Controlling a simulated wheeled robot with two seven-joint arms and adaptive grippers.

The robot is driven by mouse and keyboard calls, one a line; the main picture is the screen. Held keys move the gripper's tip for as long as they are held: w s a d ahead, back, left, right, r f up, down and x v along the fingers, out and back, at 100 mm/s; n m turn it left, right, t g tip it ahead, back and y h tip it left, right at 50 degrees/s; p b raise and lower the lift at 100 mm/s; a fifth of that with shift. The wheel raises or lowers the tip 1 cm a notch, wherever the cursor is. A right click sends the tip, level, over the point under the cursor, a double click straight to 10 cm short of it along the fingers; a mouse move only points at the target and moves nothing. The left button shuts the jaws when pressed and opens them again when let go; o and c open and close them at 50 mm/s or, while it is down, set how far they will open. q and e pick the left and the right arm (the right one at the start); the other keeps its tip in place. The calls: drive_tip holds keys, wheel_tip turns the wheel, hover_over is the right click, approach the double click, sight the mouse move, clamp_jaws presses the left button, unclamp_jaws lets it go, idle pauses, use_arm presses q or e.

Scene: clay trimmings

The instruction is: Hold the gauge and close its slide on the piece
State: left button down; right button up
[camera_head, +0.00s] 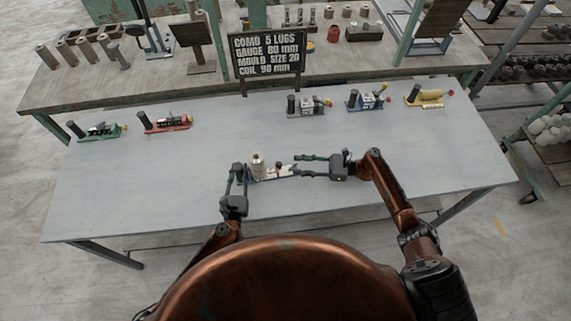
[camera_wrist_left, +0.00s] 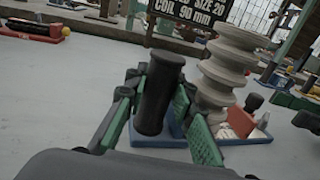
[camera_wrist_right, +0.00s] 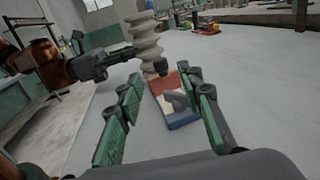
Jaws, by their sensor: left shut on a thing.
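The gauge (camera_head: 280,172) lies near the middle of the table's front half, with a blue base, a white and red slide part and an upright black handle. A pale grey ribbed piece (camera_head: 257,165) stands upright at it; it also shows in the left wrist view (camera_wrist_left: 232,70). My left gripper (camera_head: 238,172) is shut on the black handle (camera_wrist_left: 158,95). My right gripper (camera_head: 300,166) is open, its fingers pointing at the gauge's right end. In the right wrist view the slide end (camera_wrist_right: 175,98) lies beyond and between its fingertips. Contact between piece and slide cannot be told.
A black sign (camera_head: 268,54) stands behind, reading gauge 80 mm. The table (camera_head: 130,190) is clear around both grippers.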

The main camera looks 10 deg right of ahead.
drive_tip(key=x, duration=0.6)
drive_tip(key=shift+f, duration=0.1)
drive_tip(key=shift+d, duration=0.1)
clamp_jaws()
idle(0.5)
